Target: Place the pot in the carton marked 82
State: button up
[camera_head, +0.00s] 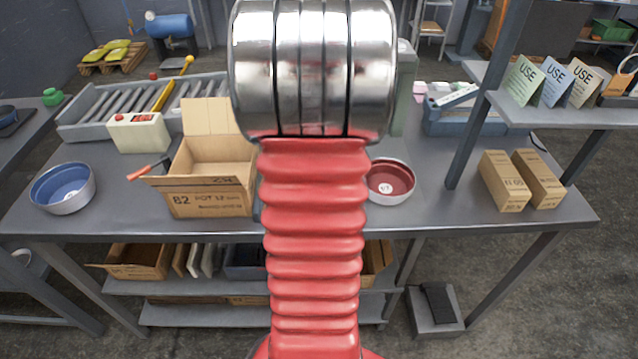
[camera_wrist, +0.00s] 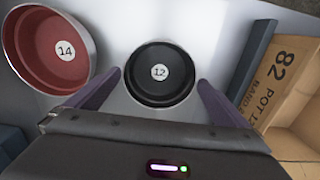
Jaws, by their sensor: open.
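The pot, a small round black vessel with a white label reading 12 (camera_wrist: 160,90), stands on the grey table in the wrist view. My gripper (camera_wrist: 159,80) is open, with one purple finger on each side of the pot's near part; I see gaps between the fingers and its rim. The pot is hidden behind my arm in the head view. The open cardboard carton marked 82 (camera_head: 210,203) stands on the table left of my arm, its back flap up. It also shows at the right of the wrist view (camera_wrist: 272,98), its printing including POT 12.
A red pan labelled 14 (camera_wrist: 28,48) lies close left of the pot in the wrist view; it also shows right of my arm (camera_head: 404,197). A blue pan (camera_head: 62,204) and a red-handled tool (camera_head: 146,170) are left of the carton. Two closed boxes (camera_head: 503,187) stand right.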

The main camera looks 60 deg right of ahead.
jog(key=shift+f, duration=1.5)
jog(key=shift+c, duration=0.3)
jog(key=shift+d, duration=0.1)
jog(key=c, duration=0.9)
jog(key=shift+r, duration=0.15)
notch_tip(320, 180, up, 10)
jog(key=shift+f, duration=0.1)
